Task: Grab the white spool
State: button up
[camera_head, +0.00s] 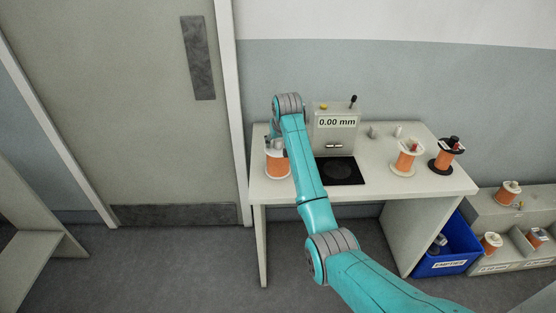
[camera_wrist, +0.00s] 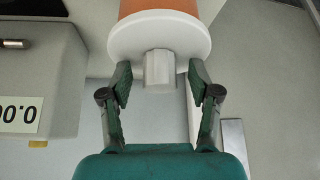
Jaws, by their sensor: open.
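A white spool (camera_head: 278,163) wound with orange stands at the left end of the table, partly covered by my arm in the head view. In the wrist view the spool's white flange (camera_wrist: 160,38) and orange winding fill the top middle, with a pale faceted hub (camera_wrist: 158,68) sticking out toward me. My gripper (camera_wrist: 160,84) is open, its two green fingertips on either side of the hub's end, with gaps on both sides. In the head view my gripper is mostly hidden by the arm. Another white-flanged spool (camera_head: 407,157) stands at the right of the table.
A black-flanged spool (camera_head: 446,154) stands at the table's (camera_head: 385,180) right end. A gauge box (camera_head: 335,138) reading 0.00 mm stands behind a black pad (camera_head: 339,171). A blue bin (camera_head: 447,249) and grey trays with spools (camera_head: 508,193) sit on the right.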

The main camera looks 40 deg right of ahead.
grip_shut()
jog(key=shift+r, duration=0.15)
